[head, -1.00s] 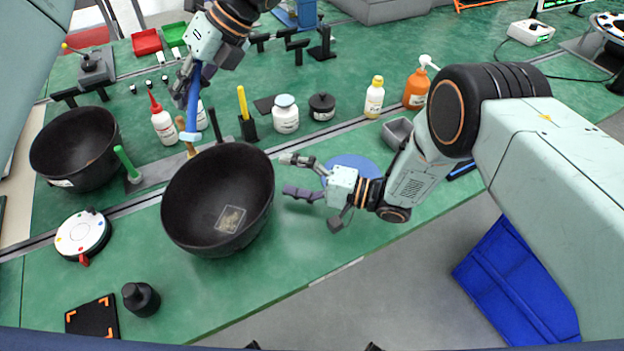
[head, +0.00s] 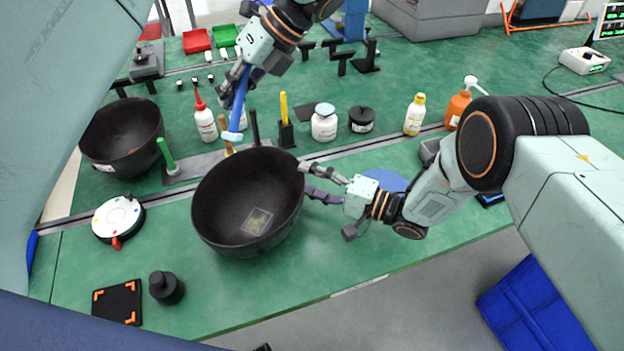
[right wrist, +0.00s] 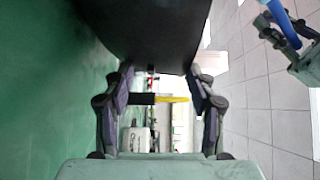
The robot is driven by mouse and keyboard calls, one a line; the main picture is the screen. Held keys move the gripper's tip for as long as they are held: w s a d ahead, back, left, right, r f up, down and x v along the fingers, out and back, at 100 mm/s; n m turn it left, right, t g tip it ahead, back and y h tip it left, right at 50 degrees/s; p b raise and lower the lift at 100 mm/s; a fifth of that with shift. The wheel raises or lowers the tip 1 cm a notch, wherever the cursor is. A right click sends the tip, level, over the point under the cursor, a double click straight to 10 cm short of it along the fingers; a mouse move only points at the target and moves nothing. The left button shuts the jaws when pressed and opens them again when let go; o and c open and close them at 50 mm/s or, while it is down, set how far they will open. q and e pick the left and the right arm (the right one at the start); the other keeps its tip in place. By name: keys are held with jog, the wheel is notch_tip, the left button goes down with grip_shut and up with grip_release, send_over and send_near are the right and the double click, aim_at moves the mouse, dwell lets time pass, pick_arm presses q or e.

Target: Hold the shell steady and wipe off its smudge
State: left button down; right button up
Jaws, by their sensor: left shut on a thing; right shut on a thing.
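The shell (head: 222,207) is a dark, deep bowl standing open side up on the green bench in the head view. Its dark side also fills the top of the right wrist view (right wrist: 150,30). A pale rectangular patch with a brownish smudge (head: 257,221) shows low on its inner wall. My right gripper (head: 314,180) is shut on the shell's right edge, one finger by the rim. My left gripper (head: 238,88) is shut on a blue-handled wiper (head: 239,108). The wiper's pale head points down near the shell's far rim, apart from the smudge.
A second dark bowl (head: 122,140) stands at the left. Behind the shell are a yellow-handled tool (head: 284,106) in a stand, a white jar (head: 324,124) and bottles. A round white device (head: 117,218) and black pad (head: 118,302) lie at left front.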

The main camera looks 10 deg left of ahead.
jog(key=c, duration=0.9)
jog(key=shift+c, duration=0.2)
dwell(0.5)
